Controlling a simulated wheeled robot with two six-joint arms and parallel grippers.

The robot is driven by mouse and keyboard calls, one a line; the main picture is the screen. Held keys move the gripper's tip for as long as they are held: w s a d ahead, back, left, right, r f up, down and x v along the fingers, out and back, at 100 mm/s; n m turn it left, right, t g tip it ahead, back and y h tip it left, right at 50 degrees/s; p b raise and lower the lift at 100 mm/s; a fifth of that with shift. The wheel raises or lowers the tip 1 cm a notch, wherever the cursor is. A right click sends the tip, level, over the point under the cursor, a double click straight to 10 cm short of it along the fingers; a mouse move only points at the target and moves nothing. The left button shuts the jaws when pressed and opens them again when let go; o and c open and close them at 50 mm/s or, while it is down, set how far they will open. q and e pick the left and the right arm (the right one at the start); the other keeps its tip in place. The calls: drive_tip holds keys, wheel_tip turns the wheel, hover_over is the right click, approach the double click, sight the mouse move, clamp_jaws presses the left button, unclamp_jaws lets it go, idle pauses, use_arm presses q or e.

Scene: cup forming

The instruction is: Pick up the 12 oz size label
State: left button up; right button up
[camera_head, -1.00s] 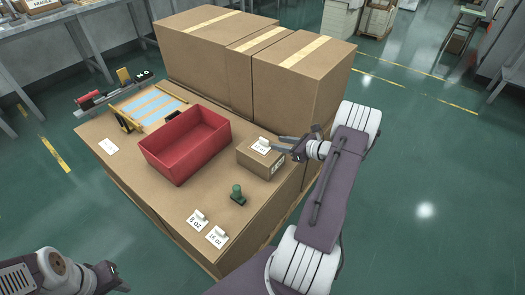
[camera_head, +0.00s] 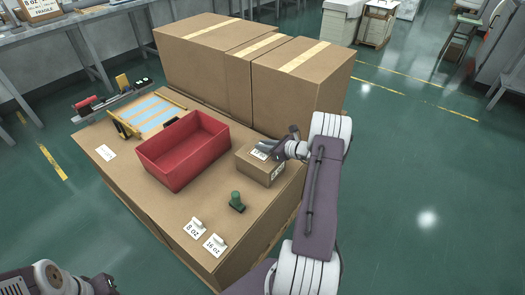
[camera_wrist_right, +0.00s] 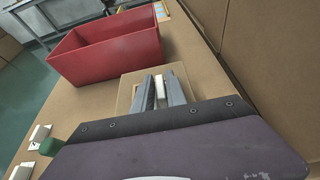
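The 12 oz size label (camera_head: 258,154) is a white card with a raised white tab on top of a small cardboard box (camera_head: 250,169). My right gripper (camera_head: 265,148) is over this box, with its fingers down at the label and partly covering it. In the right wrist view the white tab (camera_wrist_right: 160,88) stands between the two fingers of the right gripper (camera_wrist_right: 160,80), with little or no gap on either side. I cannot tell whether they press on it. My left gripper (camera_head: 106,284) is at the bottom left edge, partly cut off, away from the boxes.
An open red bin (camera_head: 185,170) stands left of the small box. The 8 oz label (camera_head: 195,229), 16 oz label (camera_head: 215,245) and a green-handled stamp (camera_head: 237,201) lie in front. Tall cardboard boxes (camera_head: 290,95) stand close behind. A wooden frame with blue strips (camera_head: 150,110) lies behind the bin.

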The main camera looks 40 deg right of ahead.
clamp_jaws()
drive_tip(key=shift+r, duration=0.1)
drive_tip(key=shift+r, duration=0.4)
drive_tip(key=r+p, duration=0.1)
drive_tip(key=r, duration=0.1)
drive_tip(key=r+p, duration=0.1)
drive_tip(key=r, duration=0.1)
drive_tip(key=shift+w+a, duration=0.1)
drive_tip(key=shift+a, duration=0.3)
drive_tip(key=w+a+r+p, duration=0.2)
drive_tip(key=a+r, duration=0.4)
drive_tip(key=a, duration=0.4)
drive_tip(key=shift+w+a, duration=0.25)
drive_tip(key=shift+w, duration=0.1)
